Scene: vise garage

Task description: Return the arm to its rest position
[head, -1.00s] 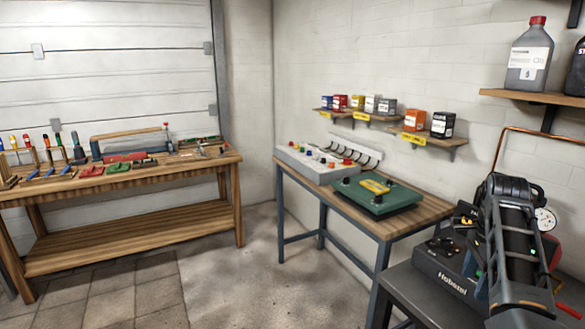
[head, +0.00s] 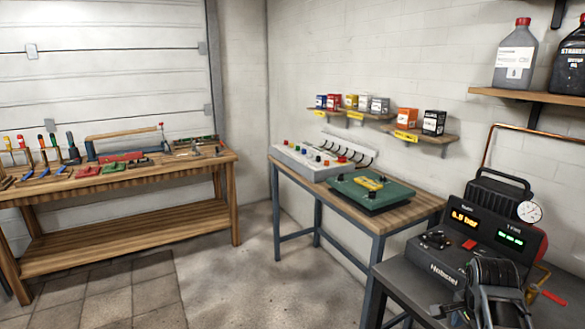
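Part of my own arm (head: 492,288), dark with grey brackets, shows at the bottom right corner of the head view. It stands in front of the compressor-like machine and hides part of its lower right side. I cannot make out my gripper or its fingers in this view. Whether it holds anything cannot be seen.
A black machine (head: 478,236) with lit displays and a red-handled lever stands on a dark table at right. A wooden bench (head: 410,212) bears a green panel (head: 372,194) and a grey switch box. A tool workbench (head: 130,176) stands left. The middle floor (head: 240,280) is clear.

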